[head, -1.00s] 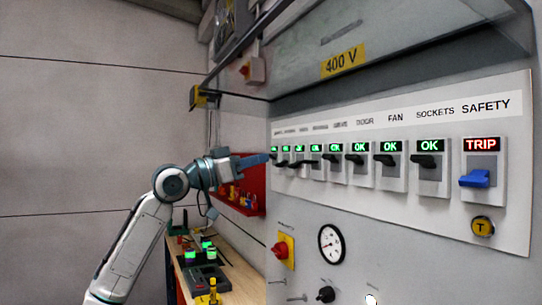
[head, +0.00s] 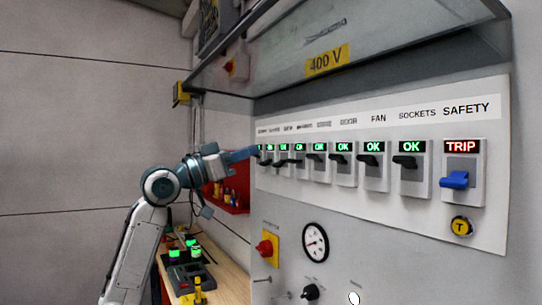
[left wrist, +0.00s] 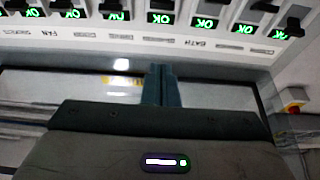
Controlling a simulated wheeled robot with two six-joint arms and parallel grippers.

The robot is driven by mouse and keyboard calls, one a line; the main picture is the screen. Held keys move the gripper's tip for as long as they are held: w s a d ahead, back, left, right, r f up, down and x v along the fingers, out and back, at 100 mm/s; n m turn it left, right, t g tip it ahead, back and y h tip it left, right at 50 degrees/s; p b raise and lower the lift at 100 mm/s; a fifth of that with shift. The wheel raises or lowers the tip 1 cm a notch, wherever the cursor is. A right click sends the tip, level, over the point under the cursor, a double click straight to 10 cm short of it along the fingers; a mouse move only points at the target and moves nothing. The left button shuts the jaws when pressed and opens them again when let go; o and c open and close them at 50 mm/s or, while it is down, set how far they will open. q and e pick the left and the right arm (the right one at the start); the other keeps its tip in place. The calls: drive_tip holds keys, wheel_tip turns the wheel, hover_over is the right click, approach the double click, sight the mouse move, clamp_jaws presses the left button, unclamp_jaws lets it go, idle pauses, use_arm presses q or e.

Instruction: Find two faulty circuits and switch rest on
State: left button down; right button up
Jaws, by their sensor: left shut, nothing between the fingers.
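A white breaker panel (head: 480,220) carries a row of switches. The SAFETY switch (head: 458,180) at the right end has a blue lever and a red TRIP lamp. The SOCKETS switch (head: 409,163), the FAN switch (head: 373,161) and the others visible to their left have black levers and green OK lamps. My left gripper (head: 252,152) is shut and empty at the panel's far left end; whether it touches a switch is unclear. In the left wrist view its blue fingers (left wrist: 158,85) are together below the switch row, which includes a BATH label (left wrist: 196,43). My right gripper is out of view.
A raised clear cover (head: 380,40) with a 400 V sign (head: 327,60) hangs above the panel. A gauge (head: 315,242) and a red-yellow rotary switch (head: 267,248) sit below. A wooden bench (head: 225,270) and a red rack (head: 238,190) stand behind.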

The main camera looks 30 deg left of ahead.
use_arm(q)
wheel_tip(320, 180, up, 4)
drive_tip(key=p, duration=0.6)
hover_over(295, 161)
drive_tip(key=s+a, duration=0.1)
drive_tip(key=a, duration=0.2)
wheel_tip(295, 161, down, 5)
drive_tip(key=shift+s+a+r+p, duration=0.1)
drive_tip(key=shift+s+r+p, duration=0.05)
drive_tip(key=shift+p, duration=0.3)
drive_tip(key=shift+d, duration=0.25)
drive_tip(key=shift+a+f, duration=0.1)
drive_tip(key=shift+f, duration=0.1)
